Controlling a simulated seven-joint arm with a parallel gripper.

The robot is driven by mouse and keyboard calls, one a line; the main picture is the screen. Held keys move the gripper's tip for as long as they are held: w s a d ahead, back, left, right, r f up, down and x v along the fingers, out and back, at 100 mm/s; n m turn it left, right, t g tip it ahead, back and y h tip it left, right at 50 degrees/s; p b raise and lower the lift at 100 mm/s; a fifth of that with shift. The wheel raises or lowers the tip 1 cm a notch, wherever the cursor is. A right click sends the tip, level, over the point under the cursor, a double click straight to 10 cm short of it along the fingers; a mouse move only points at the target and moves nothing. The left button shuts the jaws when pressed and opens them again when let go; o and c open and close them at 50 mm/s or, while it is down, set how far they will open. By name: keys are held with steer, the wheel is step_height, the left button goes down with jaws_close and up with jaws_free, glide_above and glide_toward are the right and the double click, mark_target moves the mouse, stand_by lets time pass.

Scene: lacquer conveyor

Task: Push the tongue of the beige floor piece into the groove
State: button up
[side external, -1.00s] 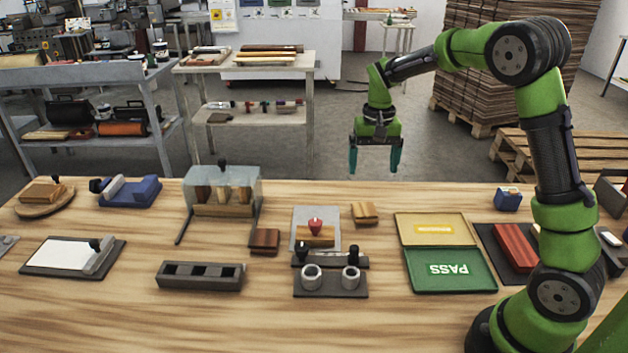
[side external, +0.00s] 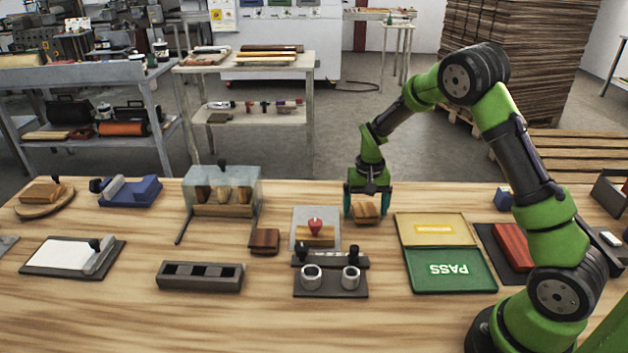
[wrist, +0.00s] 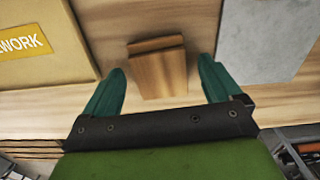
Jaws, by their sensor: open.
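The beige floor piece (side external: 366,214) is a small wooden block with a narrow step along one edge. It lies flat on the table, and the wrist view shows it too (wrist: 160,74). My gripper (side external: 366,203) is down over it, fingers pointing at the table. In the wrist view my gripper (wrist: 160,66) is open, one teal finger on each side of the block, with gaps between. A grey plate (side external: 300,233) left of it carries another wooden piece (side external: 316,241) with a red heart-shaped part above it. I cannot make out the groove.
A yellow tray (side external: 404,229) and a green PASS tray (side external: 450,285) stand to the right. A dark fixture (side external: 331,293) with two metal rings stands in front of the grey plate. A dark brown block (side external: 264,240) lies left. Bare table surrounds the beige piece.

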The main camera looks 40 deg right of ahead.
mark_target(316, 206)
steer(key=c, duration=1.1)
steer(key=shift+c, duration=0.3)
